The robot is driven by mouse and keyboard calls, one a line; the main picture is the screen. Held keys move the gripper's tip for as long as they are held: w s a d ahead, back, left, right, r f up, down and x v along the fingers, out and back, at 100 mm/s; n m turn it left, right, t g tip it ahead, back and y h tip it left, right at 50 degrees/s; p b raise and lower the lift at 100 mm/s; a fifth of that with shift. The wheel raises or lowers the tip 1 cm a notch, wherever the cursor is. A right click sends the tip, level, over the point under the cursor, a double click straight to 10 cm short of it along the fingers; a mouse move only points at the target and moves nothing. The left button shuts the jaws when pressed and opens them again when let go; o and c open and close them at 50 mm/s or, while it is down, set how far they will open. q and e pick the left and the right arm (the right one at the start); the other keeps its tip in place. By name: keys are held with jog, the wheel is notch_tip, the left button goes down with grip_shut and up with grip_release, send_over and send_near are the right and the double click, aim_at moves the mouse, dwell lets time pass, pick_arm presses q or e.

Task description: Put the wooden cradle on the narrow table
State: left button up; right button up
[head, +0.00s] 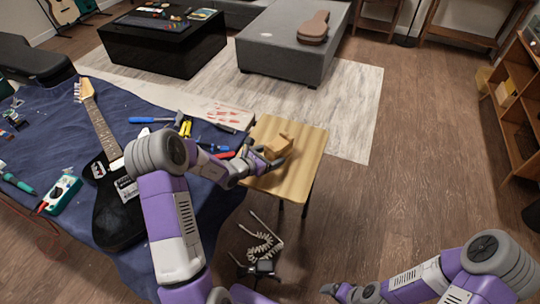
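The wooden cradle (280,143), a small light-brown piece, is over the left part of the narrow table (302,178), a light wooden top on dark legs. It appears to rest on the top, but I cannot tell whether it touches. My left gripper (269,160) is at the near side of the cradle, low over the tabletop, and hides part of it. Whether its fingers grip the cradle is unclear. My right gripper (332,289) is low at the bottom of the view, far from the table, its fingers too small to read.
A blue-covered workbench (50,130) on the left holds a black guitar (117,205), a multimeter (60,193) and several tools. The wooden floor to the right is clear up to the shelves (518,105).

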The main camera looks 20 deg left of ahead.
pick_arm(q)
jog(key=shift+o, duration=0.3)
jog(key=shift+r, duration=0.25)
jog(key=p+v, duration=0.2)
jog(key=v, duration=1)
jog(key=shift+f+p, duration=0.1)
jog(key=shift+p, duration=0.3)
